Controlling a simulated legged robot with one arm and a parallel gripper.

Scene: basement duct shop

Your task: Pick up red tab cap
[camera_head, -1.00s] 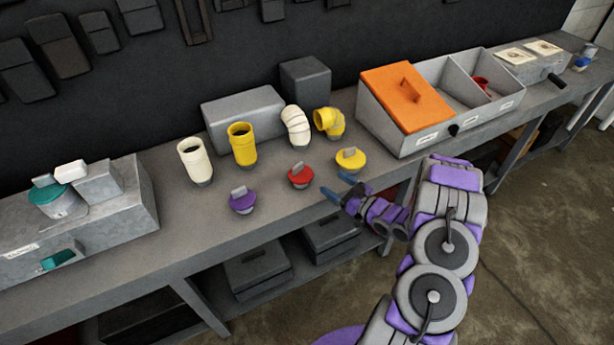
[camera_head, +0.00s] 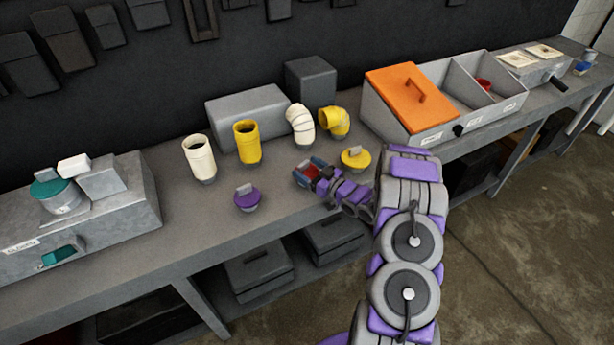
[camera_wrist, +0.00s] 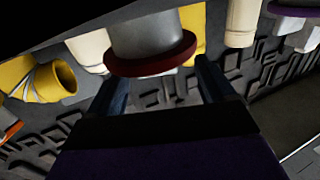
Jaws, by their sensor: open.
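The red tab cap (camera_head: 312,171) is on the bench, mostly covered by my gripper (camera_head: 309,170) in the head view. In the wrist view the red cap (camera_wrist: 152,62) shows its red rim and a grey round part, with its tab largely hidden. My gripper (camera_wrist: 156,75) is open, its two blue fingers on either side of the cap's rim. I cannot tell whether either finger touches it.
A purple tab cap (camera_head: 247,198) stands to the left and a yellow tab cap (camera_head: 356,158) close to the right. Pipe pieces, including a yellow elbow (camera_head: 336,122), stand behind. An orange-lidded bin (camera_head: 409,98) is at the right.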

